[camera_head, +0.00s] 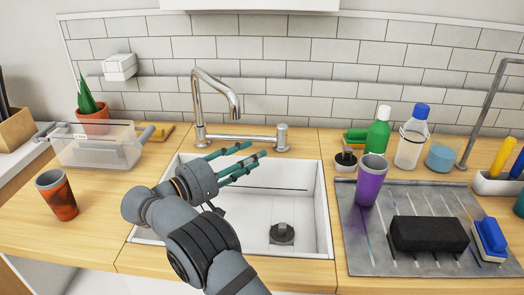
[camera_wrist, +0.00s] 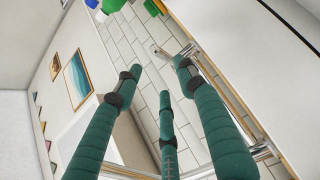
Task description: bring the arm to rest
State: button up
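My gripper (camera_head: 255,153) is above the white sink (camera_head: 318,215) in the head view, with its teal fingers pointing right toward the back of the basin. In the wrist view my gripper (camera_wrist: 158,76) shows three fingers standing apart with nothing between them. It is open and empty. It touches no object that I can see. My grey arm reaches in from the bottom of the head view and hides part of the sink's left side.
The chrome faucet (camera_head: 235,136) stands behind the sink. Left are an orange cup (camera_head: 57,196), a clear bin (camera_head: 92,151) and a potted plant (camera_head: 93,118).

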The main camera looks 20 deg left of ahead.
jog(key=shift+s+a, duration=0.15)
jog(key=shift+s, duration=0.1)
dwell(0.3)
